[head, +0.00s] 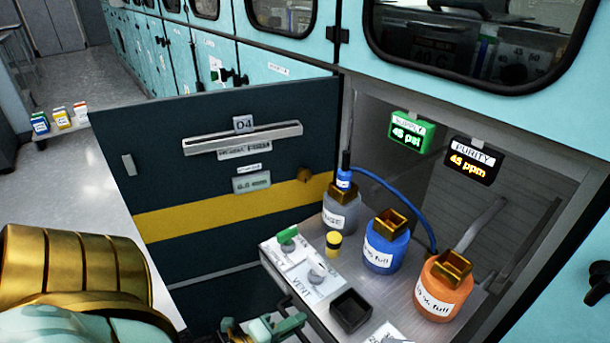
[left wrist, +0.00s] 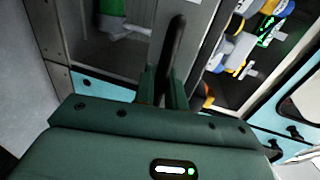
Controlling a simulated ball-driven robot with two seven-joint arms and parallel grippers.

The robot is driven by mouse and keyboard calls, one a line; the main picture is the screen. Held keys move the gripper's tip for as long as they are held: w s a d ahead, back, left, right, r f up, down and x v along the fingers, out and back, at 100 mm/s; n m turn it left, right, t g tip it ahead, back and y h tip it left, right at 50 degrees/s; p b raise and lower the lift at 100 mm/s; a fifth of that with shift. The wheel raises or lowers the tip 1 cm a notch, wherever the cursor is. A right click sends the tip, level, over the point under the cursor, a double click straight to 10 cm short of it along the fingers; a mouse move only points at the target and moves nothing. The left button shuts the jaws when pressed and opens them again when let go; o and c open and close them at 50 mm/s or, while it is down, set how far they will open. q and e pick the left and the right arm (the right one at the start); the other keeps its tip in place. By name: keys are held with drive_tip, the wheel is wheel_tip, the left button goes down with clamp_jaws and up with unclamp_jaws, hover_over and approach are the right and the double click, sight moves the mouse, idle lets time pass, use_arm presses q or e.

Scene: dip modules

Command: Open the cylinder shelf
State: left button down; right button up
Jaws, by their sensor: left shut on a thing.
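The cylinder shelf (head: 330,238) is a metal surface in an open bay at lower right in the head view. It carries a grey cylinder (head: 341,212), a blue cylinder (head: 386,252) and an orange cylinder (head: 440,298), all upright. My left gripper (head: 285,325) is at the bottom of the head view, by the shelf's near side. In the left wrist view, my left gripper (left wrist: 166,88) is shut on a dark bar-like handle (left wrist: 175,45) between its green fingers. How the handle joins the shelf is hidden. My right gripper is out of view.
A dark panel marked D4 (head: 200,130) with a yellow stripe stands left of the bay. Supply (head: 410,132) and purity (head: 472,160) displays hang above.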

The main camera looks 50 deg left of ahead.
use_arm(q)
drive_tip(key=shift+s, duration=0.35)
drive_tip(key=shift+f, duration=0.1)
drive_tip(key=c, duration=1.8)
unclamp_jaws()
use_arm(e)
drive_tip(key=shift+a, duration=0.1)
